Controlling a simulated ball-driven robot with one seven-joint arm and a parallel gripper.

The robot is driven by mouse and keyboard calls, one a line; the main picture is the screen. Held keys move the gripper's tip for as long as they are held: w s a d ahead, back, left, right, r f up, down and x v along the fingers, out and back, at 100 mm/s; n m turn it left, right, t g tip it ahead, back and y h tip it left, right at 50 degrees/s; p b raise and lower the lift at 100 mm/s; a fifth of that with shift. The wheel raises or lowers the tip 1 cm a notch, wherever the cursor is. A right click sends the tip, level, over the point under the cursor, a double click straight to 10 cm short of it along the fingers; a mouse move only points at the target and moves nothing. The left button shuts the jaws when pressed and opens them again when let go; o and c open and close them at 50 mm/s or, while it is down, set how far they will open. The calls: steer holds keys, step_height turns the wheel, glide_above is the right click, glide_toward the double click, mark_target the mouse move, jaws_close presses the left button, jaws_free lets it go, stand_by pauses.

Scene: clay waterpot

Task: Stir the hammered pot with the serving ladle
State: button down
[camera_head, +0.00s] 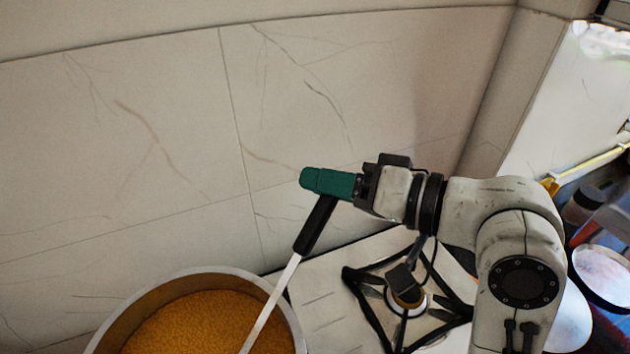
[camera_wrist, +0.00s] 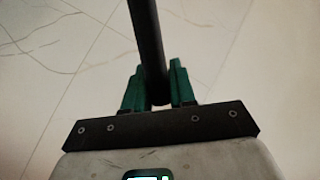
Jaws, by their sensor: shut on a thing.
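The serving ladle (camera_head: 270,315) has a black handle and a pale metal shaft that slants down and left into the pot. Its lower end is hidden in the food or below the picture edge. The pot (camera_head: 172,285) stands at the lower left of the head view, with orange-brown contents (camera_head: 195,325); its front is cut off. My green-fingered gripper (camera_head: 320,182) is above and right of the pot, shut on the top of the black handle. In the wrist view the handle (camera_wrist: 147,45) sits between the two green fingers (camera_wrist: 159,92).
A stove burner with a black grate (camera_head: 365,305) is right of the pot. A tiled wall (camera_head: 130,140) rises close behind the pot and gripper. Several dishes and jars (camera_head: 600,275) crowd the far right. The air above the pot is clear.

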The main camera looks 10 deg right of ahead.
steer(key=shift+w+a+p, duration=0.8)
steer(key=shift+w+a, duration=0.5)
steer(key=shift+w, duration=1.8)
steer(key=shift+s+a+p, duration=0.8)
steer(key=shift+s+a, duration=0.35)
steer(key=shift+s, duration=1)
steer(key=w+d+r+p, duration=0.1)
steer(key=d+r, duration=0.2)
steer(key=r, duration=0.9)
steer(key=shift+d+r, duration=0.2)
steer(key=shift+r, duration=0.2)
steer(key=shift+w, duration=0.1)
